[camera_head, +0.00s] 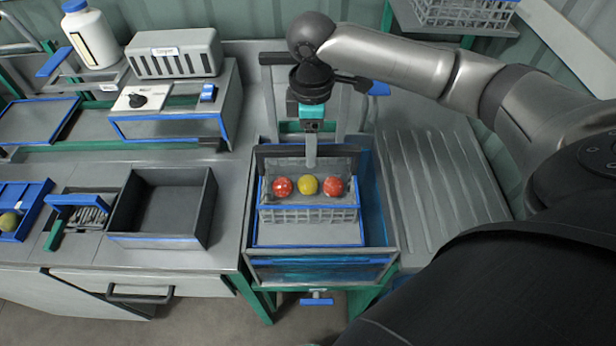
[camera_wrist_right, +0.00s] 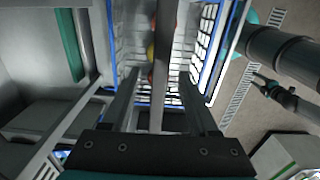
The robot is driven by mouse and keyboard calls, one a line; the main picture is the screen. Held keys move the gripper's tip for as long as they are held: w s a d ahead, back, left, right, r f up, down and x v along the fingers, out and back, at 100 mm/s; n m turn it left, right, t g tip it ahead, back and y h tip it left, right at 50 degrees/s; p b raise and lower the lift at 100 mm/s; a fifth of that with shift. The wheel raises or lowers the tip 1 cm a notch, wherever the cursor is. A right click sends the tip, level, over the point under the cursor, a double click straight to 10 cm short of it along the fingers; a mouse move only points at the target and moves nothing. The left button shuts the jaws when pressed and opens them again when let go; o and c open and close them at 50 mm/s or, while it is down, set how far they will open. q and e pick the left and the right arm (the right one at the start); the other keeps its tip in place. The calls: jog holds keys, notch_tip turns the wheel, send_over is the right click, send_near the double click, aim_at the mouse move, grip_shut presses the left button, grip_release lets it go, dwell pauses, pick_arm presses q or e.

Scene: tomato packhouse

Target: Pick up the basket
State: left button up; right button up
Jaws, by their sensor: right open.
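The basket (camera_head: 309,215) is a pale wire mesh basket with a blue edge, standing upright in the sink-like basin (camera_head: 378,215). It holds a red tomato (camera_head: 282,187), a yellow one (camera_head: 307,185) and another red one (camera_head: 333,186). My right gripper (camera_head: 311,160) points down over the basket's middle, near the tomatoes. In the right wrist view the gripper's two fingers (camera_wrist_right: 160,75) are apart, with the mesh walls (camera_wrist_right: 205,45) beyond them. A grey bar (camera_wrist_right: 164,50) runs between the fingers; it looks like the basket's handle. My left gripper is not in view.
Left of the basin stand an empty dark tray (camera_head: 165,200) and a blue bin (camera_head: 22,205). A raised shelf (camera_head: 175,125) and a white bottle (camera_head: 92,40) are behind. A ribbed drainboard (camera_head: 440,180) lies clear at right. Another wire basket (camera_head: 465,12) stands at the back right.

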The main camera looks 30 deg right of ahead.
jog(key=f, duration=0.5)
jog(key=shift+w+a+f, duration=0.1)
jog(key=shift+w+a, duration=0.05)
jog(key=shift+a, duration=0.1)
jog(key=shift+c, duration=0.2)
grip_shut()
jog(key=shift+w, duration=0.1)
dwell(0.8)
